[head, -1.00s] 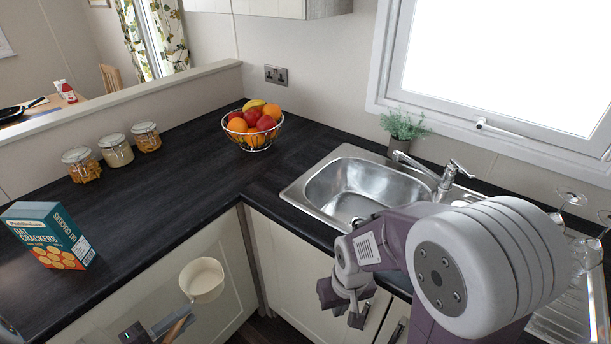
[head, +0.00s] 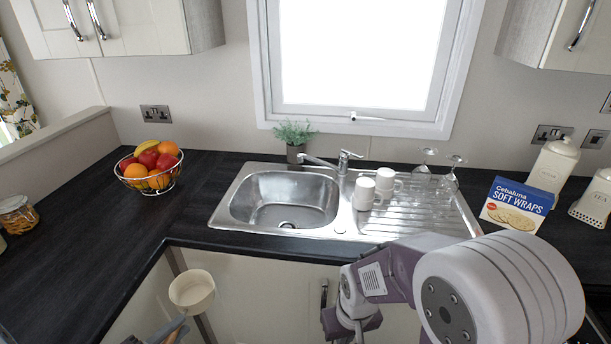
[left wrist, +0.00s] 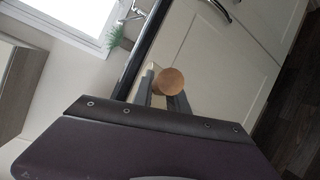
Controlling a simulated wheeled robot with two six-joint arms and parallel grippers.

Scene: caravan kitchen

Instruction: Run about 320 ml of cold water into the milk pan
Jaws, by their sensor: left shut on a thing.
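The milk pan (head: 191,291) is cream, with a wooden handle (head: 174,332), and is in the head view's lower left, in front of the counter and below its top. My left gripper (head: 165,338) is shut on the handle; the picture's bottom edge cuts it. The left wrist view shows the round handle end (left wrist: 169,82) between the fingers. The pan's inside looks pale, with no water that I can make out. The chrome tap (head: 344,163) stands behind the steel sink (head: 232,207), its spout over the basin. My right gripper (head: 350,322) is low in front of the cupboards, its fingertips unclear.
White mugs (head: 364,193) and upturned glasses (head: 447,184) stand on the drainer. A fruit bowl (head: 150,180) is left of the sink, a plant (head: 295,140) behind it. A soft wraps box (head: 516,205) and canisters (head: 553,165) are at right. Counter between bowl and sink is clear.

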